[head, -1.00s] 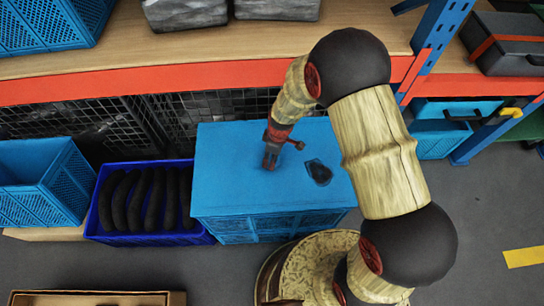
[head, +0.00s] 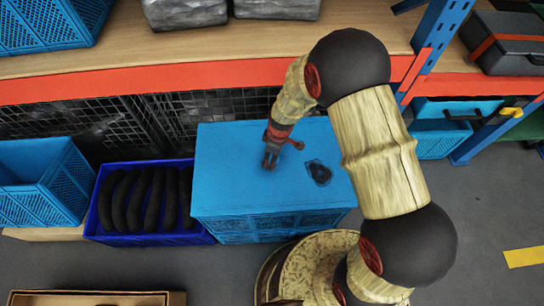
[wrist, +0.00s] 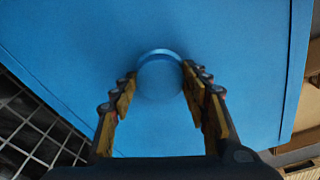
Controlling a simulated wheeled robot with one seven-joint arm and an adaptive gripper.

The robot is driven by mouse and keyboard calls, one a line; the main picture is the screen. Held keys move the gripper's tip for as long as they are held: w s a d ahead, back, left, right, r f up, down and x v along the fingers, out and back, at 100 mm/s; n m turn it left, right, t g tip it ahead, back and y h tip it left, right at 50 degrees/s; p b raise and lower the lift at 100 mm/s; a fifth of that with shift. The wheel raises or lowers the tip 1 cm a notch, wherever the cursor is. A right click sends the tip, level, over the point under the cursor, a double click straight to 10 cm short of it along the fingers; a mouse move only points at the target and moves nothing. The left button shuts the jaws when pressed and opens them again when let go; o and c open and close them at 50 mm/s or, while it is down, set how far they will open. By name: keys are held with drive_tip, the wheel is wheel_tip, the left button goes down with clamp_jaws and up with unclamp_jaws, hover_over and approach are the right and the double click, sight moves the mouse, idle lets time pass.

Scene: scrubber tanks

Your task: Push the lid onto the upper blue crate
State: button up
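The blue lid (head: 235,155) covers the top of the upper blue crate (head: 270,227); I cannot tell how tightly it sits. In the wrist view the lid (wrist: 80,45) fills most of the picture, with a round blue knob (wrist: 160,78) on it. My gripper (head: 270,163) is over the middle of the lid, pointing down. In the wrist view, my gripper (wrist: 159,80) has its two fingers apart, one on each side of the knob. It looks open, and I cannot see whether a finger touches the knob. Any lower crate is hidden.
A dark blue crate of black curved pieces (head: 100,225) stands close on the left. Another blue crate (head: 68,190) is further left. An orange-edged shelf (head: 150,80) runs behind. A dark patch (head: 318,172) shows on the lid.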

drive_tip(key=o, duration=0.5)
drive_tip(key=shift+o, duration=0.3)
drive_tip(key=shift+o, duration=0.5)
drive_tip(key=o, duration=0.7)
drive_tip(key=shift+o, duration=0.2)
drive_tip(key=shift+r+p, duration=2.15)
drive_tip(key=shift+r, duration=1.4)
